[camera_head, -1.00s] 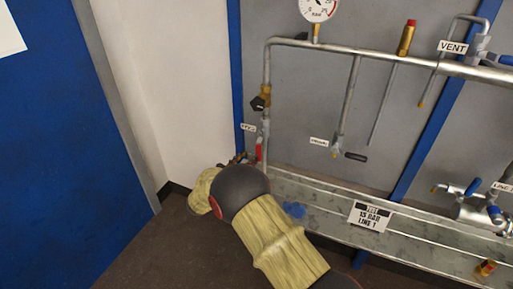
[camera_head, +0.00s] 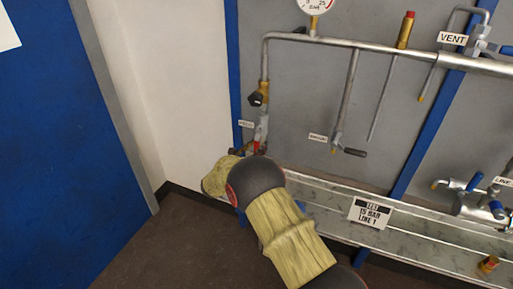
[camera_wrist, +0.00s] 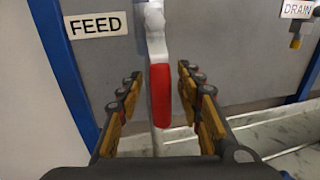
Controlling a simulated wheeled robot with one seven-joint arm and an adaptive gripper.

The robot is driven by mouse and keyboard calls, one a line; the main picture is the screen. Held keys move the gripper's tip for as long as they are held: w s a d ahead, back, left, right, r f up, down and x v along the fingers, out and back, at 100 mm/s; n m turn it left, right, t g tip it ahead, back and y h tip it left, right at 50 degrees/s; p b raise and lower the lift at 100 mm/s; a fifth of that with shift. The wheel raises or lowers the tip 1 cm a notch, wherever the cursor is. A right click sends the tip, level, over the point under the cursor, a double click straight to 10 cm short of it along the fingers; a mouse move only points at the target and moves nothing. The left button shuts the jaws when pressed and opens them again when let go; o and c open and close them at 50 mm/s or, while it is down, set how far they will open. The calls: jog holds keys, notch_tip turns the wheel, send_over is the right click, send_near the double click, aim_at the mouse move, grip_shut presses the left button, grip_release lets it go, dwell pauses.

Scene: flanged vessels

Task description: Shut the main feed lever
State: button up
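The main feed lever has a red handle (camera_wrist: 160,95) that hangs straight down along the pale pipe, beside the FEED label (camera_wrist: 97,24) in the wrist view. In the head view a bit of the red handle (camera_head: 257,146) shows just above my arm. My gripper (camera_wrist: 160,100) is open, with one finger on each side of the red handle. Gaps show between the fingers and the handle. In the head view my own arm hides most of the gripper.
A DRAIN label (camera_wrist: 298,9) and valve with a dark handle (camera_head: 355,152) stand to the right. A metal ledge (camera_head: 325,190) with a test sign (camera_head: 370,213) runs below. A blue upright (camera_wrist: 62,75) is close on the left. Bare floor lies in front.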

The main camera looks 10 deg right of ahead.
jog(key=shift+c, duration=1.2)
grip_shut()
